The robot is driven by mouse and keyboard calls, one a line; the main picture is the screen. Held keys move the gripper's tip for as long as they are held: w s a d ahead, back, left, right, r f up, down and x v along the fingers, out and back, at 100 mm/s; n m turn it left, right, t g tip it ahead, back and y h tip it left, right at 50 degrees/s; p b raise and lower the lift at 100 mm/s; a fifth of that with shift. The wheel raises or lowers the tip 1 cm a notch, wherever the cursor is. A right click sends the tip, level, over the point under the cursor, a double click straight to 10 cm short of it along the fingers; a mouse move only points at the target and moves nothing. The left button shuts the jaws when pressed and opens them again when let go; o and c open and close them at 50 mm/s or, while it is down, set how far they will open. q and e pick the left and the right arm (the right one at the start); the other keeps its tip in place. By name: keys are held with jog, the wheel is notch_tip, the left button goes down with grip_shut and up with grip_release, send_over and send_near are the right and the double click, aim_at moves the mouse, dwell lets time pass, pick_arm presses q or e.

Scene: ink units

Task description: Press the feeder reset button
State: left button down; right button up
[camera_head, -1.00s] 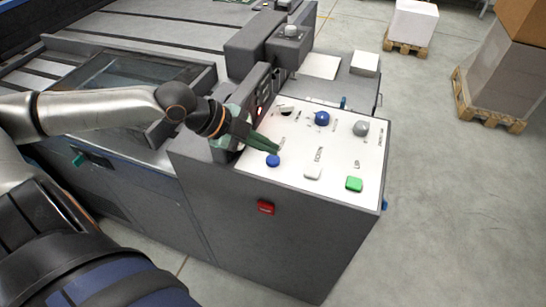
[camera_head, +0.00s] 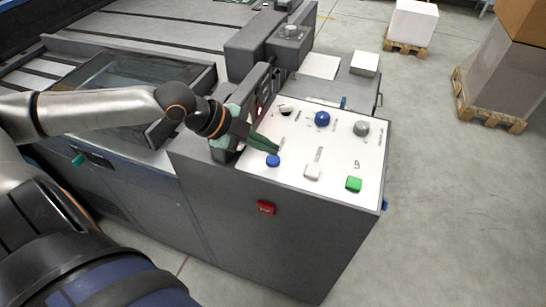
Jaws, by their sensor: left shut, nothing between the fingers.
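A white control panel (camera_head: 327,146) tops the grey cabinet. A blue knob (camera_head: 322,118), a grey knob (camera_head: 361,128) and a dark knob (camera_head: 286,111) sit at the back. The labels are too small to read, so I cannot tell which is the feeder reset. My left gripper (camera_head: 275,149) is shut and empty, its green fingertips just behind the blue button; contact is unclear. My right gripper is not in view.
A red button (camera_head: 266,208) is on the cabinet's front face. Grey machine housings (camera_head: 255,50) rise behind and left of the panel. Loaded pallets (camera_head: 408,45) stand at the back right. The floor right of the cabinet is clear.

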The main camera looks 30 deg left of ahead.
aim_at(267, 159)
pick_arm(q)
jog(key=shift+f, duration=0.4)
jog(key=shift+f, duration=0.45)
dwell(0.9)
jog(key=shift+r+p, duration=0.85)
jog(key=shift+p, duration=0.3)
notch_tip(267, 159, up, 5)
jog(key=p, duration=0.6)
jog(key=shift+r, duration=0.1)
